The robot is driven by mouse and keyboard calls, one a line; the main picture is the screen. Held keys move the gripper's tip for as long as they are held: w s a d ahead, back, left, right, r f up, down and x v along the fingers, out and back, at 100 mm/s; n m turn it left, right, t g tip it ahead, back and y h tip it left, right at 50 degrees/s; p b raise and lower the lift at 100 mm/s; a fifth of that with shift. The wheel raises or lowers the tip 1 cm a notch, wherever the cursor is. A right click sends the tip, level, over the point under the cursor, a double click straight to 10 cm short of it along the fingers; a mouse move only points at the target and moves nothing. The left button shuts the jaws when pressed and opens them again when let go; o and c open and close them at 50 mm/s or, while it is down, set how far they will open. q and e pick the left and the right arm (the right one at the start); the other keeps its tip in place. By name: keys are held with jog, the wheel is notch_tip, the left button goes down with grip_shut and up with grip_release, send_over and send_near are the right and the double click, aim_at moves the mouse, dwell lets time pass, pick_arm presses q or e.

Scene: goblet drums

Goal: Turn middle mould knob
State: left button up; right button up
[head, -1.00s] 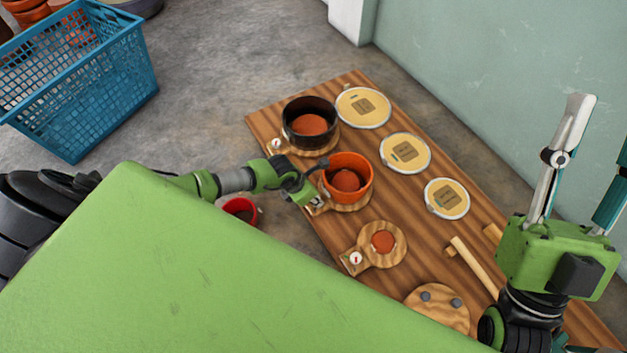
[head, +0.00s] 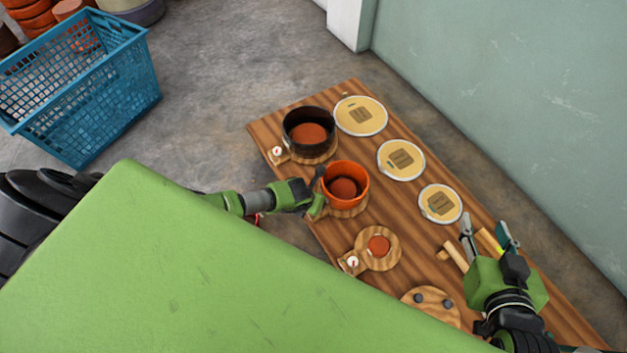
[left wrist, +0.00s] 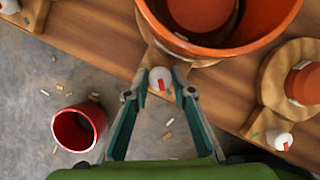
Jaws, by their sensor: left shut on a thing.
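The middle mould is an orange pot (head: 345,185) on a round wooden base, near the middle of the wooden board's left edge. In the left wrist view the pot (left wrist: 225,45) stands just beyond my left gripper (left wrist: 160,90). The gripper is shut on the small white knob (left wrist: 160,74) with a red mark, at the end of the base's handle. In the head view my left gripper (head: 318,200) hides this knob. My right gripper (head: 484,230) is open, its fingers pointing away over the board by wooden tools; nothing shows held.
A black pot (head: 309,131) and a small mould (head: 379,246) flank the orange one, each with its own knob. Round yellow lids (head: 401,160) line the board's far side. A red cup (left wrist: 78,128) and scraps lie on the floor. A blue basket (head: 85,90) stands at upper left.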

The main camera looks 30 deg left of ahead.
pick_arm(q)
jog(key=shift+n+p, duration=0.35)
jog(key=shift+n, duration=0.35)
pick_arm(e)
jog(key=shift+s+d+f+g+h, duration=0.1)
jog(key=shift+s+d+f+g, duration=0.15)
jog(key=shift+s+f+g, duration=0.3)
jog(key=shift+s+d+f+g+h, duration=0.1)
jog(key=shift+s+d+f+g, duration=0.15)
jog(key=shift+s+f, duration=0.4)
jog(key=shift+s+d+f+g+h, duration=0.1)
jog(key=shift+s+d+f+g, duration=0.1)
jog(key=shift+s+f+g, duration=0.4)
jog(key=shift+w, duration=0.15)
pick_arm(q)
jog(key=o, duration=0.8)
jog(key=shift+r, duration=0.15)
jog(key=shift+s+r+y, duration=0.2)
jog(key=shift+r+y, duration=0.1)
jog(key=shift+r, duration=0.3)
jog(key=v, duration=1)
jog(key=shift+s+r, duration=0.2)
jog(key=shift+s, duration=0.05)
jog(key=shift+d, duration=0.1)
